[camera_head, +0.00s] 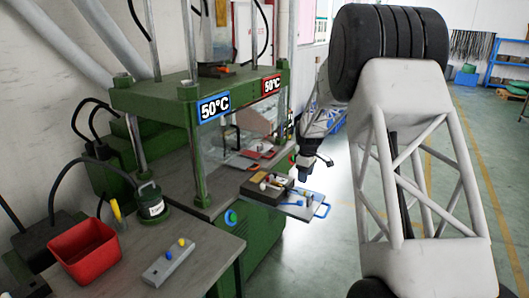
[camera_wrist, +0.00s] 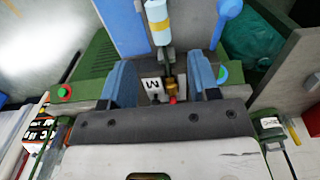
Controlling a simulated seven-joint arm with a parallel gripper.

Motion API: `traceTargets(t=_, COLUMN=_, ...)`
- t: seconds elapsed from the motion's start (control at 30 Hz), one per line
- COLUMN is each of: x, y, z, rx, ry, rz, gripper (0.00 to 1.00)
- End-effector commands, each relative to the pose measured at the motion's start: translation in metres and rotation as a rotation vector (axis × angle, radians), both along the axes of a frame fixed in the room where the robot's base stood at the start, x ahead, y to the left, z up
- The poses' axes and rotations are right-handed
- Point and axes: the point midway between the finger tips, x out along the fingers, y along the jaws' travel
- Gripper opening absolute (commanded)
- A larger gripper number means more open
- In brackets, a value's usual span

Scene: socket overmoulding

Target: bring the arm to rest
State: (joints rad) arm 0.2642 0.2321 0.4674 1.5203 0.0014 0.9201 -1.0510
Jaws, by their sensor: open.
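My gripper (camera_head: 306,172) hangs at the end of my arm, to the right of the green press (camera_head: 195,105) and above the metal plate with the blue handle (camera_head: 308,207). In the wrist view its two blue fingers stand apart with a gap between them (camera_wrist: 161,82), and the jaws are open. A small brass-coloured part with a red tip and a white marked block show in the gap, beyond the fingers. A pale blue cylinder with a yellow band (camera_wrist: 158,22) shows above them; I cannot tell its distance. Nothing is seen clamped.
The press bears two 50°C signs. A dark tray with small parts lies by its opening. Open floor lies right.

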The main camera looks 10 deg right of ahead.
Motion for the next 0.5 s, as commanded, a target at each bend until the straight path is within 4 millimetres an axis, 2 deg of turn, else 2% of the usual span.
traceTargets(t=0.27, x=-0.008, y=0.007, z=0.012, rx=-0.001, ry=-0.006, rz=-0.017, gripper=0.56)
traceTargets(t=0.5, x=-0.039, y=0.032, z=0.049, rx=-0.006, ry=-0.024, rz=-0.073, gripper=0.56)
